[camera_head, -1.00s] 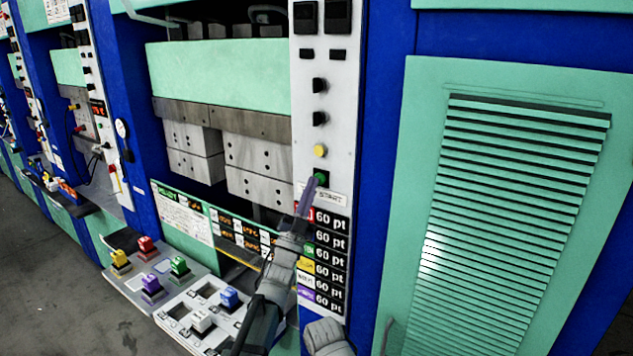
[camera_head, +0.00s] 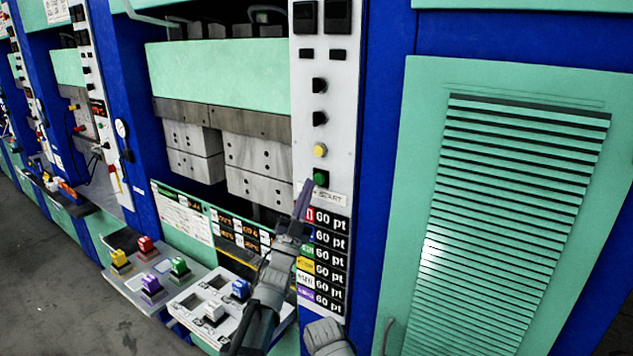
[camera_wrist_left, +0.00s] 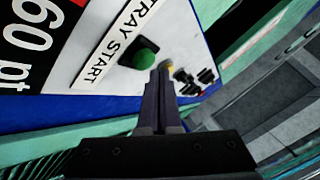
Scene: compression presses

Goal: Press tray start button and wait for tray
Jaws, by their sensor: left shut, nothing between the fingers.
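The green tray start button (camera_head: 321,178) sits above a START label on the white control panel (camera_head: 338,100). It also shows in the left wrist view (camera_wrist_left: 146,59), beside the TRAY START label (camera_wrist_left: 114,45). My left gripper (camera_head: 305,187) is shut and empty, its tips just below and left of the button and apart from it in the head view. In the wrist view the closed fingers (camera_wrist_left: 163,70) are next to the button. A white tray (camera_head: 190,300) with square openings holds a blue block (camera_head: 240,289) and a white block (camera_head: 213,311); my left arm hides its right part.
A grey plate (camera_head: 128,285) with yellow, red, green and purple blocks lies left of the white tray. A yellow button (camera_head: 320,150) is above the green one. Coloured 60 pt displays (camera_head: 330,240) are below. A louvred green door (camera_head: 400,200) is at the right.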

